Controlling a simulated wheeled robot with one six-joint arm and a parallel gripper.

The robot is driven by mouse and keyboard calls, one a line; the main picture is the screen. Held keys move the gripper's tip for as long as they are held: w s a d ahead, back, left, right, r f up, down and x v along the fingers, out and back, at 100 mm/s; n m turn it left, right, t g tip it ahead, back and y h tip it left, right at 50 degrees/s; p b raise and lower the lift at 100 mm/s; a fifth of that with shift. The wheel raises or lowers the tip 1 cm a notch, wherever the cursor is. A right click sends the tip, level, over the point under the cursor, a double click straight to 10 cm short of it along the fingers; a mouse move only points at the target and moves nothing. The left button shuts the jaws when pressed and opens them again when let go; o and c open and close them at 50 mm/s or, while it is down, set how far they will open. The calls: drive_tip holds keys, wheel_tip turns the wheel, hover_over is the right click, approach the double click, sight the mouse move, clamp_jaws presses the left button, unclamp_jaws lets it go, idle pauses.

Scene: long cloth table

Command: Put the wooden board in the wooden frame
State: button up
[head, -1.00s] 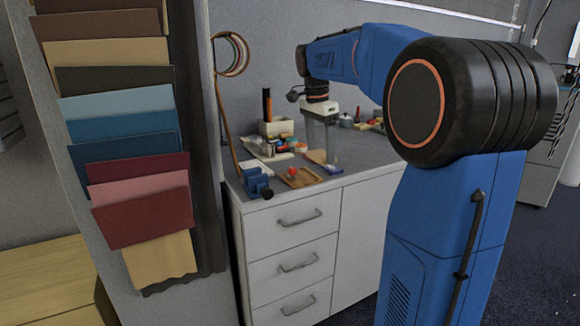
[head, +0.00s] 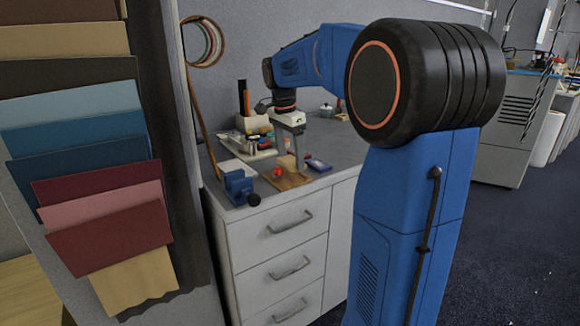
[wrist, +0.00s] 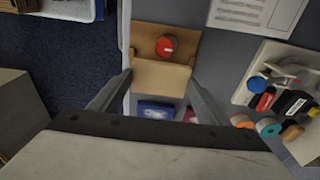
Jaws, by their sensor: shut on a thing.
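The wooden board (wrist: 160,78) is a light tan piece between the fingertips of my gripper (wrist: 159,84) in the wrist view. My gripper is shut on it. The wooden frame (wrist: 184,37) is a brown tray-like piece just above the board in that view, with a round red object (wrist: 166,46) on it. In the head view, my gripper (head: 296,154) holds the board (head: 287,161) over the right-hand part of the frame (head: 292,181). I cannot tell whether the board touches the frame.
A blue box (head: 318,164) lies to the right of the frame, close to my gripper. A blue vise (head: 238,187) stands at the left front edge. A light tray (wrist: 248,93) of small tools and a printed sheet (wrist: 256,12) lie nearby.

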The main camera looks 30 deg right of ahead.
sight(290, 161)
drive_tip(key=shift+f, duration=1.75)
drive_tip(key=shift+f, duration=0.15)
drive_tip(key=o, duration=1.1)
drive_tip(key=shift+c, duration=0.2)
wheel_tip(290, 161, up, 12)
drive_tip(key=a, duration=0.2)
drive_tip(key=s+a+f+n+t, duration=0.1)
drive_tip(key=s+a+f+n, duration=0.1)
drive_tip(key=s+a+n, duration=0.35)
drive_tip(key=s+a+f+n+t, duration=0.1)
drive_tip(key=s+a+f+n, duration=0.1)
drive_tip(key=s+f+n, duration=0.2)
drive_tip(key=s+a+f+n+t+y, duration=0.1)
drive_tip(key=s+a+f+n, duration=0.2)
drive_tip(key=s+f, duration=0.5)
drive_tip(key=s+a+f+n+t, duration=0.1)
drive_tip(key=s+a+f+n, duration=0.2)
drive_tip(key=s, duration=0.9)
wheel_tip(290, 161, down, 3)
drive_tip(key=shift+s+a+f+n+t, duration=0.15)
drive_tip(key=shift+s+n+t, duration=0.25)
drive_tip(key=shift+n, duration=0.65)
